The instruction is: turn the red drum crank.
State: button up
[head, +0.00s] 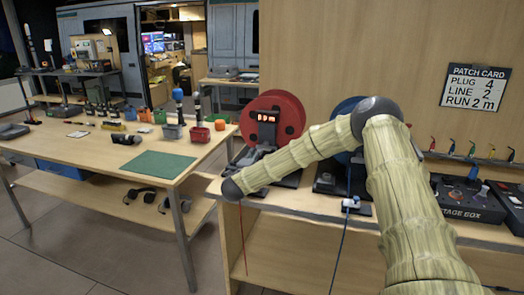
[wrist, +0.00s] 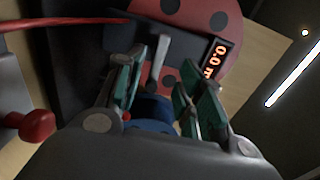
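The red drum (head: 290,104) stands on the bench at the centre of the head view, with a lit display reading about 0.0 m. In the wrist view the red drum (wrist: 205,18) is at the top, with its display (wrist: 214,60) to the right. A grey crank bar (wrist: 160,55) lies across its face, its lower end near the gap between my fingers. My gripper (wrist: 158,88) is open, with green pads on either side of that gap. A blue rounded part (wrist: 152,112) shows lower between the fingers; I cannot tell what it belongs to. My gripper does not show in the head view.
A blue drum (head: 346,106) is partly hidden behind my arm. A red line (head: 242,240) hangs off the bench front. A stage box (head: 466,203) sits at right. A wooden table (head: 75,150) with a green mat (head: 157,165) and several containers stands at left.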

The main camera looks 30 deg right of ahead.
aim_at(267, 147)
jog(key=p+x, duration=0.1)
jog(key=x, duration=0.9)
grip_shut()
